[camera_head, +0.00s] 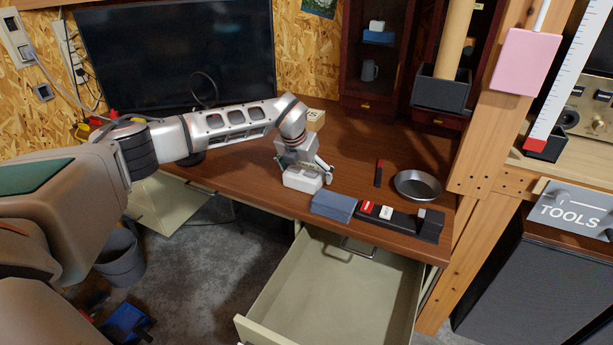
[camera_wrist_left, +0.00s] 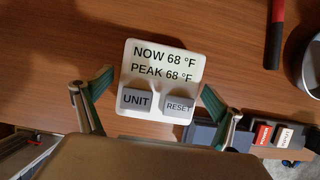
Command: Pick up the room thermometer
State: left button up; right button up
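The room thermometer (camera_head: 302,181) is a small white block near the front edge of the brown desk. In the left wrist view the thermometer (camera_wrist_left: 163,62) reads "NOW 68 °F, PEAK 68 °F" above grey UNIT and RESET buttons. My left gripper (camera_head: 304,168) is over it from behind. In the wrist view the green-padded fingers of my left gripper (camera_wrist_left: 158,86) are spread, one on each side of the thermometer, with narrow gaps of desk showing. The lower edge of the thermometer is close to the gripper's body. My right gripper is not in view.
Right of the thermometer are a blue block (camera_head: 334,206) and a dark tray (camera_head: 430,226) with red and white items. A red-black marker (camera_head: 378,174) and metal bowl (camera_head: 418,185) lie behind. An open drawer (camera_head: 335,290) juts out below. A monitor (camera_head: 178,55) stands behind.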

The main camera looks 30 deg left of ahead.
pick_arm(q)
jog(key=c, duration=1)
